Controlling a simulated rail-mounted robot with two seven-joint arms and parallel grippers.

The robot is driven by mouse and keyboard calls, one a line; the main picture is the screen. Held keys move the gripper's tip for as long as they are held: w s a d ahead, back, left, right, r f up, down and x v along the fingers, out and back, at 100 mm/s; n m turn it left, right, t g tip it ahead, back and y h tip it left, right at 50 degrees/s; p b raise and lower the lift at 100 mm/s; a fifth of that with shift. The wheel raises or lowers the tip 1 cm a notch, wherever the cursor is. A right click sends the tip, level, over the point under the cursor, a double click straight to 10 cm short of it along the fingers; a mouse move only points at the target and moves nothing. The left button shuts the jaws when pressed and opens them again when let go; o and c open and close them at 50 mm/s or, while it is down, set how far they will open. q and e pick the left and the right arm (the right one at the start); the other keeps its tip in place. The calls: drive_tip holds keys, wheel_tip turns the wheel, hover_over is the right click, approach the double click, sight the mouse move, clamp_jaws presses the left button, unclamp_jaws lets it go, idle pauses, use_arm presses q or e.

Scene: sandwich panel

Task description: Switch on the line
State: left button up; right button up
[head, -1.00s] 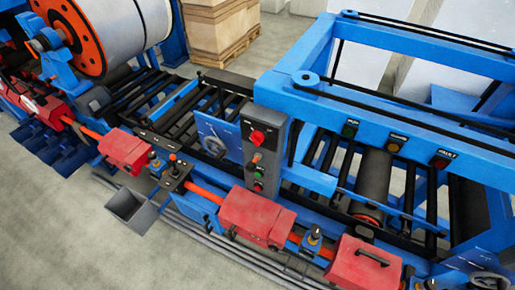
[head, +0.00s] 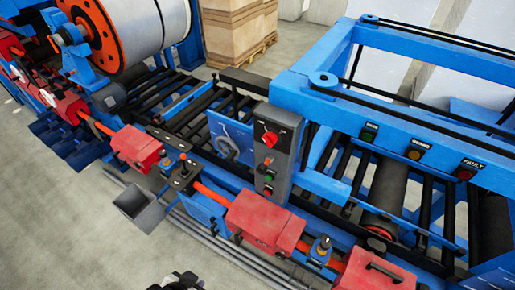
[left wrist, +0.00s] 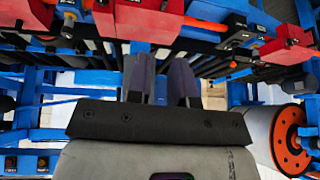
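The grey control panel (head: 283,135) stands upright on the front of the line. It carries a red rotary switch (head: 269,138), a small selector with an orange-brown handle (head: 268,160), a green button (head: 268,177) and a red button (head: 267,190). My left gripper (head: 177,282) shows only as a dark part at the bottom edge of the head view, well short of the panel. In the left wrist view my left gripper (left wrist: 162,80) has its two fingers apart with nothing between them. My right gripper is in neither view.
Green, amber and red lamps (head: 415,153) sit on the blue frame. Red boxes (head: 268,222), a small joystick box (head: 183,170) and an open grey bin (head: 140,207) line the front. A large roll (head: 130,35) is at left.

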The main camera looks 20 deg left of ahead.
use_arm(q)
drive_tip(key=w+t+b, duration=0.1)
drive_tip(key=w, duration=0.2)
drive_tip(key=w+a+r+t+b, duration=0.1)
drive_tip(key=w+b, duration=0.1)
drive_tip(key=w, duration=0.2)
drive_tip(key=w+a+t+b, duration=0.1)
drive_tip(key=w+b, duration=0.1)
drive_tip(key=w, duration=0.1)
drive_tip(key=shift+w+r+y, duration=0.3)
drive_tip(key=shift+r, duration=0.05)
clamp_jaws()
drive_tip(key=w+d+r+n+h+b, duration=0.2)
drive_tip(key=w+h+b, duration=0.85)
drive_tip(key=w, duration=0.95)
drive_tip(key=w+a+r+n+t+h, duration=0.1)
drive_tip(key=a+r+n+t+h, duration=0.1)
drive_tip(key=n, duration=0.5)
drive_tip(key=w+a+r+n+t+h+p, duration=0.1)
drive_tip(key=w+a+r+n+t+h, duration=0.1)
drive_tip(key=n+t+h, duration=0.3)
drive_tip(key=a+n+h, duration=0.1)
drive_tip(key=n, duration=0.2)
drive_tip(key=shift+r, duration=0.2)
drive_tip(key=shift+w+d, duration=0.1)
